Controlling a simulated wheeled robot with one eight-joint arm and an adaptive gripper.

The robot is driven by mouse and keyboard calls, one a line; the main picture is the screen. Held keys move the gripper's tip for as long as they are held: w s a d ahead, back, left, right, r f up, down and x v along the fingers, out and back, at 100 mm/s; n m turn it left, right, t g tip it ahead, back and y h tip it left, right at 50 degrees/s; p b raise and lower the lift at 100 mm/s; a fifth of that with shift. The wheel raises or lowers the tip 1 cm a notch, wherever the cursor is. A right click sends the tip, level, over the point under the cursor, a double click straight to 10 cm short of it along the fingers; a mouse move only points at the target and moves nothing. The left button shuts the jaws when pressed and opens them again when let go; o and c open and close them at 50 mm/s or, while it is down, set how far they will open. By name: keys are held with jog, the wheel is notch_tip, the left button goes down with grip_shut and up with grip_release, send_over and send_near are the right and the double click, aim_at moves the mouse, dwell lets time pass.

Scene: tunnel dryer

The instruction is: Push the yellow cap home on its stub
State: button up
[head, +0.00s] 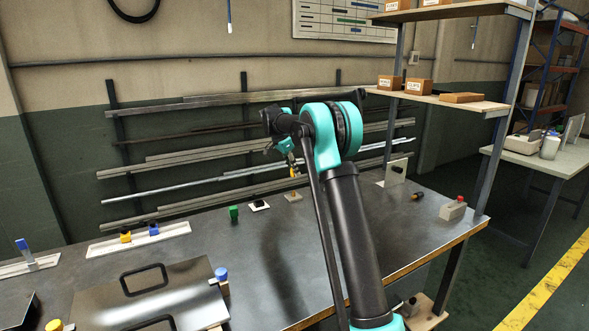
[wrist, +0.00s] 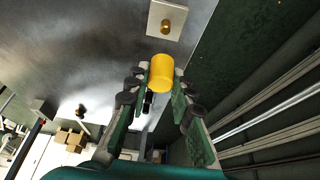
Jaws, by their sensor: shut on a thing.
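The yellow cap (wrist: 161,70) is between the fingertips of my gripper (wrist: 160,88) in the wrist view, and the gripper is shut on it. In the head view, the yellow cap (head: 295,171) is small and hangs below my gripper (head: 290,163), above the bench. A brass-coloured stub (wrist: 166,25) stands on a small pale plate (wrist: 181,20) in the wrist view, ahead of the cap and apart from it. The stub's plate (head: 293,197) lies on the bench in the head view, below the gripper.
The dark bench (head: 215,235) is clear around the stub's near side. A green block (head: 234,213) and a white plate with a dark part (head: 259,206) stand to its left. A grey box with a red button (head: 453,209) is at right, near a shelf post. Racked metal bars (head: 190,153) line the wall behind.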

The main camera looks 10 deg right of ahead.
jog(key=shift+f, duration=2.9)
jog(key=shift+f, duration=1.65)
jog(key=o, duration=1)
jog(key=v, duration=1.2)
jog(key=shift+a, duration=0.1)
